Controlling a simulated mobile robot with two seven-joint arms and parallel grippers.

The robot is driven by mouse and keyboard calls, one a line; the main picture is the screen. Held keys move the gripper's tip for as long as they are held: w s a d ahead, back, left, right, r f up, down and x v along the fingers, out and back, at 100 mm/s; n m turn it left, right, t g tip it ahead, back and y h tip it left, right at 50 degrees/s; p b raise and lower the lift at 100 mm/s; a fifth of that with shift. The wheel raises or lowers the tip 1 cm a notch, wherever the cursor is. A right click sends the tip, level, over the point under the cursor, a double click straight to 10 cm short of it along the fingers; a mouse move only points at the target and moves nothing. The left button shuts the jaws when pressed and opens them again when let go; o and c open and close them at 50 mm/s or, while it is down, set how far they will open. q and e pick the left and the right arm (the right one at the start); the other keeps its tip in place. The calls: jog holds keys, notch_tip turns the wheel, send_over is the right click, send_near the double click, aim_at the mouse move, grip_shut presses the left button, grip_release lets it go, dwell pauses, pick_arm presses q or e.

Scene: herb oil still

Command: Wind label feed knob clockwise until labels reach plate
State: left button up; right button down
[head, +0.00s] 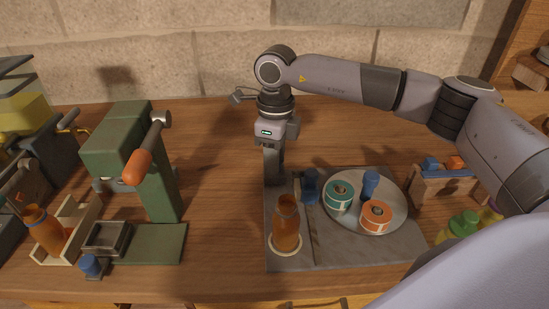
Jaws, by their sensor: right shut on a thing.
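My right gripper (273,175) points down over the back left corner of a grey plate (340,254). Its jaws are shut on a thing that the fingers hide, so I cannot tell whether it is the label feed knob. A blue upright part (310,186) stands just right of the gripper, apart from it. An amber bottle (286,228) stands upright on a pale ring at the plate's front left. A round white disc (394,194) bears a teal-labelled roll (339,195), an orange-labelled roll (375,216) and a blue peg (371,184). My left gripper is out of view.
A green press (155,170) with an orange-ended lever (138,166) stands at left. Beside it, an amber bottle (45,232) leans in a wooden tray (70,248). A wooden rack (447,187) and green-capped bottles (462,224) are at right. Bare table lies between press and plate.

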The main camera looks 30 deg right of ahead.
jog(key=m, duration=0.7)
jog(key=shift+b, duration=0.3)
jog(key=m, duration=0.6)
jog(key=shift+r+m+t, duration=0.1)
jog(key=shift+m+t, duration=0.3)
jog(key=m, duration=1.3)
jog(key=shift+m+p, duration=0.35)
jog(key=shift+m, duration=0.05)
jog(key=c, duration=0.9)
grip_release()
jog(key=shift+o, duration=0.2)
